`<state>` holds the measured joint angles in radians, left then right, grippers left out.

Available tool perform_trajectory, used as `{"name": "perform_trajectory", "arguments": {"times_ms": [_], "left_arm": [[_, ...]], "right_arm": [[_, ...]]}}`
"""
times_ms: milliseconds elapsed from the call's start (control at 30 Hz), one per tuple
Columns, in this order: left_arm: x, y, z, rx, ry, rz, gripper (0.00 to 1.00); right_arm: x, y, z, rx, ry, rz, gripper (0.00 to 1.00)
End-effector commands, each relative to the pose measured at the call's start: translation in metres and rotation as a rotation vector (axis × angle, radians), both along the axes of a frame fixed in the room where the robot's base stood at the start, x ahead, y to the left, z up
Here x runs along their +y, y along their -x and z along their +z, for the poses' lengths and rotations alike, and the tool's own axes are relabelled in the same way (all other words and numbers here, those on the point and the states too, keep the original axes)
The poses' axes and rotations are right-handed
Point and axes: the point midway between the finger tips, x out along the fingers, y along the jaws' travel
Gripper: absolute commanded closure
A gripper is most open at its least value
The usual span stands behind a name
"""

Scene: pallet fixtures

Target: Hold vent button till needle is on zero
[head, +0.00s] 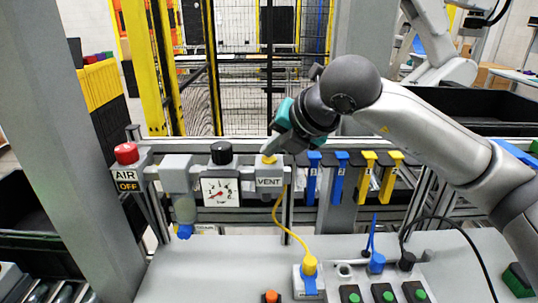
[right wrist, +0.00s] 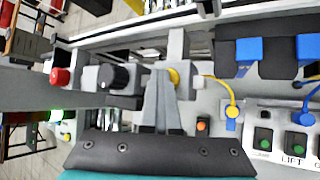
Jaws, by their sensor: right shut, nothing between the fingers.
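The yellow vent button (head: 269,158) sits on top of a grey block (head: 269,182) labelled VENT. My right gripper (head: 272,149) is shut and empty, its fingertips right at the button from above. In the right wrist view the fingertips (right wrist: 168,80) partly cover the yellow button (right wrist: 173,76); whether it is pressed down I cannot tell. Left of the block is the square white gauge (head: 220,191), under a black knob (head: 221,153). Its red needle seems to slant toward the lower left, but the scale is too small to read. My left gripper is not in view.
A red button (head: 126,153) above an AIR OFF sign stands at the left. A yellow hose (head: 286,225) runs from the vent block to a blue-tagged plug (head: 309,270). Blue and yellow holders (head: 340,178) hang to the right. Green buttons (head: 382,292) are on the front bench.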

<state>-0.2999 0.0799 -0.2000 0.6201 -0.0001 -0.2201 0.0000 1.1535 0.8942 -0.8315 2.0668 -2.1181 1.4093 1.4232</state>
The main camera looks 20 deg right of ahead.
Motion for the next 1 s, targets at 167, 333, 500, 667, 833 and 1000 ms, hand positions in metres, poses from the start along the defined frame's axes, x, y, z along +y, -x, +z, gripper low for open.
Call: {"name": "perform_trajectory", "arguments": {"times_ms": [167, 333, 500, 667, 833, 1000], "left_arm": [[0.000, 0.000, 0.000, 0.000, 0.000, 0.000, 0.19], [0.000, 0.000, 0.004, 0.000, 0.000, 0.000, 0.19], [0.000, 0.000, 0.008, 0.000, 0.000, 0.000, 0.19], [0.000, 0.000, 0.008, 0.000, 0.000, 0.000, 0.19], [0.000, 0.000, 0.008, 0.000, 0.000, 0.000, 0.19], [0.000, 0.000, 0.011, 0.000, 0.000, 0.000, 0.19]], "right_arm": [[0.000, 0.000, -0.002, 0.006, 0.002, -0.001, 1.00], [-0.001, 0.000, 0.006, 0.005, 0.002, -0.002, 1.00], [-0.001, 0.000, 0.016, 0.002, 0.002, -0.001, 1.00], [-0.001, 0.000, 0.018, 0.002, 0.001, -0.001, 1.00], [0.000, 0.000, 0.018, 0.001, 0.000, 0.000, 1.00], [0.000, 0.000, 0.024, 0.000, 0.000, 0.000, 1.00]]}}
